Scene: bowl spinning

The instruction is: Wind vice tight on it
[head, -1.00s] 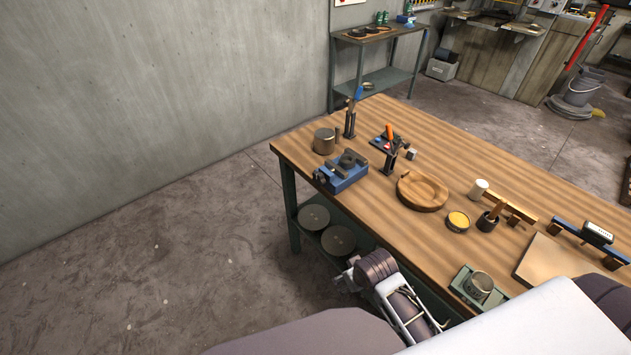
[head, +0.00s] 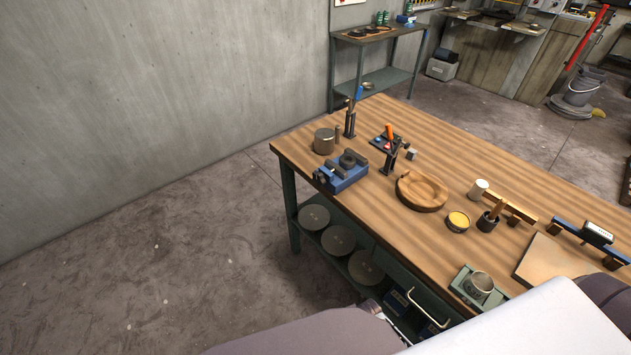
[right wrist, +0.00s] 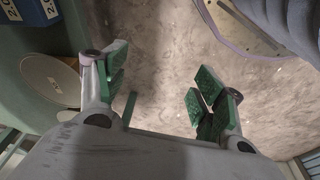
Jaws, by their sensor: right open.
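The blue vice (head: 338,177) stands on the workbench's left end in the head view. A dark round piece (head: 348,159) sits at its jaws; I cannot tell how firmly it is gripped. The vice's handle is not clear at this size. My right gripper (right wrist: 161,92) is open and empty in the right wrist view, its green-padded fingers apart above the bare floor. It is low beside the bench's lower shelf, well away from the vice. My left gripper is not in view.
Grey discs (head: 338,239) lie on the lower shelf. Floor left of the bench is clear.

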